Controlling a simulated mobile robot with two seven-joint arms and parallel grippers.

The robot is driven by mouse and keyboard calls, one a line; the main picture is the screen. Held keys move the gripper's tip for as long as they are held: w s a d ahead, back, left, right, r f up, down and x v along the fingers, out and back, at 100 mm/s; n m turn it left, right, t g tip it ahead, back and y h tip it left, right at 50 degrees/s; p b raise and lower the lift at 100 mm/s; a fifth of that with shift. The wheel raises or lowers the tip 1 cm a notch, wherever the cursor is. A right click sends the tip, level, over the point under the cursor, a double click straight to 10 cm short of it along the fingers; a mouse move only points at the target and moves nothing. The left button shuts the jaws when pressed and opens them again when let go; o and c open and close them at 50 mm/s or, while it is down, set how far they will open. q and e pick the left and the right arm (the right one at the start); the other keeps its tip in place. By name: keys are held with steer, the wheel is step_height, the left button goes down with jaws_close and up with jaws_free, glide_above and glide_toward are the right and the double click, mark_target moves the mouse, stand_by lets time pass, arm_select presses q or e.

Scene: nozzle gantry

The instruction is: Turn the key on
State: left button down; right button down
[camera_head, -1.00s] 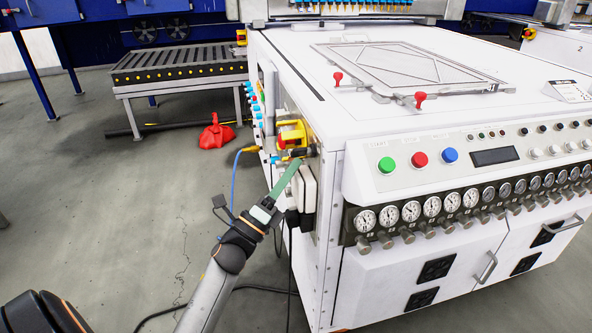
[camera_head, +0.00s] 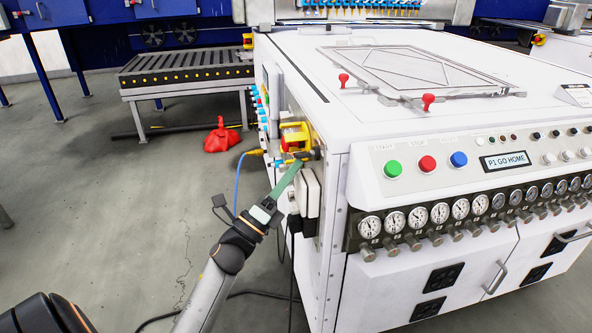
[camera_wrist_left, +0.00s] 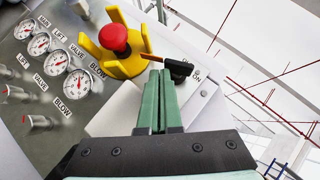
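The key switch (camera_wrist_left: 180,68) shows in the left wrist view as a black handle with an orange-brown bar reaching left, beside a printed "ON" label. It sits on a pale box on the machine's side, right of a red button (camera_wrist_left: 114,38) in a yellow guard. My left gripper (camera_wrist_left: 159,74) has its two green fingers together, with their tips at the handle; whether they touch it is hard to tell. In the head view the left gripper (camera_head: 297,164) reaches the same spot below the yellow guard (camera_head: 294,135). My right gripper is not in view.
The white machine (camera_head: 333,120) fills the right side, with a lit display (camera_head: 505,161) reading "P1 GO HOME". Gauges (camera_wrist_left: 78,83) line the panel left of the fingers. A blue cable (camera_head: 238,184) hangs near the arm. A roller conveyor (camera_head: 185,70) stands behind; open floor is at left.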

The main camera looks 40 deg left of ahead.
arm_select(q)
steer(key=shift+w+a, duration=0.15)
steer(key=shift+a, duration=0.05)
steer(key=v, duration=1.2)
steer(key=shift+s+p, duration=0.2)
steer(key=shift+p, duration=0.1)
steer(key=shift+f, duration=0.15)
